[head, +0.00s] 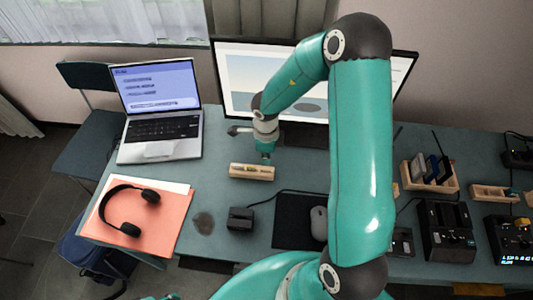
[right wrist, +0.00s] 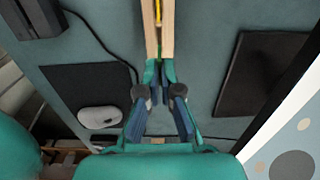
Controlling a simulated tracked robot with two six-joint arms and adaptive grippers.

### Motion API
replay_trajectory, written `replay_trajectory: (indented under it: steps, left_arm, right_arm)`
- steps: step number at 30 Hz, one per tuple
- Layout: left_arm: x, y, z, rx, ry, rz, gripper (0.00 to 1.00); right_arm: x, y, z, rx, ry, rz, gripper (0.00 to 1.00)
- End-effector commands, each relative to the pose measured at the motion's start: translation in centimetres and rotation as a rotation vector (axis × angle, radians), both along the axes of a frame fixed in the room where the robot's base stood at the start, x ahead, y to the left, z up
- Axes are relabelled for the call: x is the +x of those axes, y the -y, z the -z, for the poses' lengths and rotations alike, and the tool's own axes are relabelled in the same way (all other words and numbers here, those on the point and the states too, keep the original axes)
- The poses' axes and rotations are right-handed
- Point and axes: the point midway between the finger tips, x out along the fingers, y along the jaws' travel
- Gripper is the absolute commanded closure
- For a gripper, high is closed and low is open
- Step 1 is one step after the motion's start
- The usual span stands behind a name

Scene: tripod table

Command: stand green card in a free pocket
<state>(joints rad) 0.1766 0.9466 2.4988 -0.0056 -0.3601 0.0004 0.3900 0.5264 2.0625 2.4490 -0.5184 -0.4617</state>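My right gripper (head: 266,157) points down at the right part of a small wooden block (head: 252,172) in the middle of the table. In the right wrist view its fingertips (right wrist: 159,74) are close together at the near end of this block (right wrist: 167,40). A thin yellow-green strip (right wrist: 158,45) shows in the slot of the block, in line with the fingertips. I cannot tell if it is the green card or if the fingers hold it. A wooden rack (head: 447,186) at the right holds several dark and blue cards (head: 431,168). My left gripper is not in view.
A laptop (head: 160,127), headphones (head: 129,206) on an orange folder (head: 168,232) and a black box (head: 240,218) are at the left and front. A monitor (head: 240,75) stands behind. A mouse (head: 318,222), a second wooden tray (head: 481,191) and black devices (head: 445,230) lie to the right.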

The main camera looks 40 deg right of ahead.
Motion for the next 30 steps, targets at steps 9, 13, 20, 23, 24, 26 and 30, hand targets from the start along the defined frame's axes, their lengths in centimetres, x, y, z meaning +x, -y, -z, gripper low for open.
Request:
replay_trajectory:
  steps: [9,13,20,23,24,26,30]
  left_arm:
    - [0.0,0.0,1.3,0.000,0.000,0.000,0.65]
    - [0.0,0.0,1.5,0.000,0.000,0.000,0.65]
    - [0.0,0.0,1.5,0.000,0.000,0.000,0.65]
    - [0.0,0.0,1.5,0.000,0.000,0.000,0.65]
    - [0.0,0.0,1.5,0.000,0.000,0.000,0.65]
    - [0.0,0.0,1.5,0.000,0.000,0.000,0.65]
    - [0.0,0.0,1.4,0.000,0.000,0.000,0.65]
  right_arm:
    - [0.0,0.0,2.8,0.001,-0.001,0.000,1.00]
    - [0.0,0.0,3.2,0.001,-0.001,-0.001,1.00]
    - [0.0,0.0,3.2,0.000,0.000,-0.001,1.00]
    - [0.0,0.0,3.2,0.000,0.000,-0.001,1.00]
    - [0.0,0.0,3.2,0.000,0.000,-0.001,1.00]
    - [0.0,-0.1,3.2,0.000,0.000,-0.002,1.00]
    - [0.0,-0.1,3.2,0.001,-0.001,-0.002,1.00]
